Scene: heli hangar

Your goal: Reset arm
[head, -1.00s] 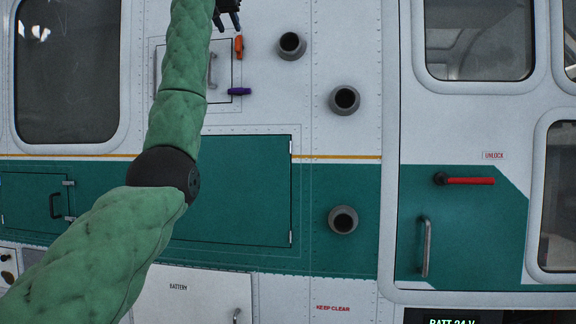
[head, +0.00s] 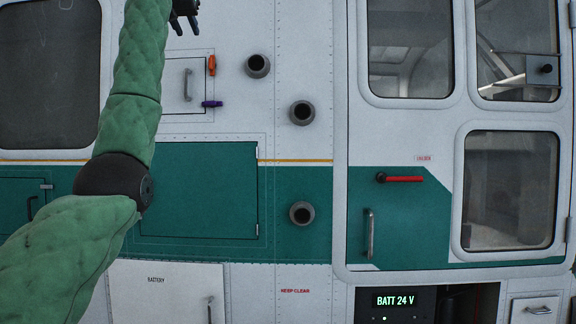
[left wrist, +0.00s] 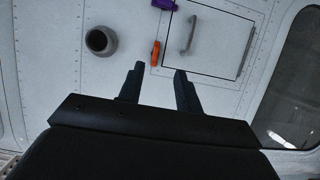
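My left arm rises from the lower left in the head view, and my left gripper (head: 184,22) is at the top edge, partly cut off. In the left wrist view its two fingers (left wrist: 156,84) stand apart with nothing between them. The gripper is in front of the white helicopter side, near a small panel with a grey handle (left wrist: 190,35). An orange latch (left wrist: 155,53) and a purple latch (left wrist: 164,4) sit at that panel's edge. The same orange latch (head: 212,65) and purple latch (head: 211,103) show below the gripper in the head view. My right gripper is not in view.
Several grey round ports (head: 302,113) stick out of the side. A door (head: 398,220) at right has a red lever (head: 404,179) and a grey grab handle (head: 370,233). A lit display (head: 395,300) reads BATT 24 V. A battery panel (head: 165,295) is at lower left.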

